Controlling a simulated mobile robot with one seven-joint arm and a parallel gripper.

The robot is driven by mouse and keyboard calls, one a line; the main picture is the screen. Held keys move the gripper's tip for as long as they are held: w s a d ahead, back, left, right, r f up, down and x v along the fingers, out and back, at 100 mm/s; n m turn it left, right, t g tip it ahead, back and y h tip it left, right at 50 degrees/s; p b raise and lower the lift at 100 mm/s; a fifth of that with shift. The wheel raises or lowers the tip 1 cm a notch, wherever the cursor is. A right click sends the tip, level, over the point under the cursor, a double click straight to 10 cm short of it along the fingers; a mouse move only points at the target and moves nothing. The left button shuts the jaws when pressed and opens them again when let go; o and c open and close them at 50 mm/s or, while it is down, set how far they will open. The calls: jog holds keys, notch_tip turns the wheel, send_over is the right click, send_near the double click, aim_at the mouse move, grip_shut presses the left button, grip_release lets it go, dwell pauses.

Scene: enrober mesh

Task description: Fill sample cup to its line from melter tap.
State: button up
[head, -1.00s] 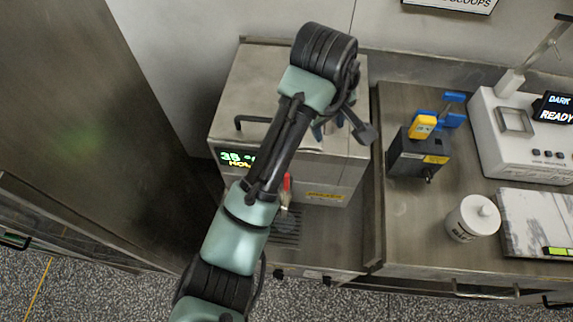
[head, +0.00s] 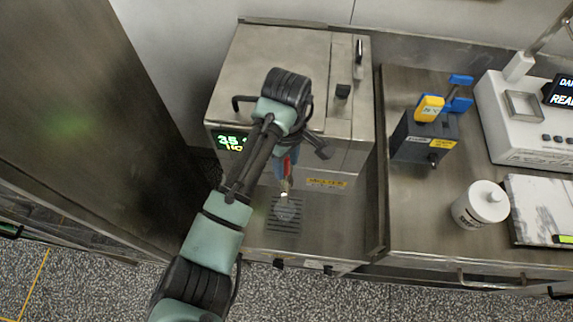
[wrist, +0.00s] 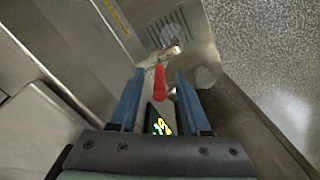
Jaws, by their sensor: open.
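The melter (head: 275,65) is a steel box with a green and yellow display on its front. Its tap has a red lever (head: 286,166) above a metal spout (head: 284,187). A small clear cup (head: 286,212) stands on the drip grate below the spout; its line and fill level are too small to read. My gripper (wrist: 159,74) is open, with a blue finger on each side of the red lever (wrist: 159,84) in the wrist view. I cannot tell whether either finger touches it. In the head view my wrist hides most of the fingers.
On the right counter (head: 415,220) stand a dark block (head: 418,142) with yellow and blue handled tools, a white lidded jar (head: 480,205), a white instrument (head: 520,130) and a marbled slab (head: 540,210). A tall steel cabinet wall (head: 90,120) is at left.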

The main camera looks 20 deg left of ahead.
jog(key=shift+f, duration=0.95)
jog(key=shift+c, duration=0.4)
grip_shut()
jog(key=shift+r, duration=0.1)
dwell(0.3)
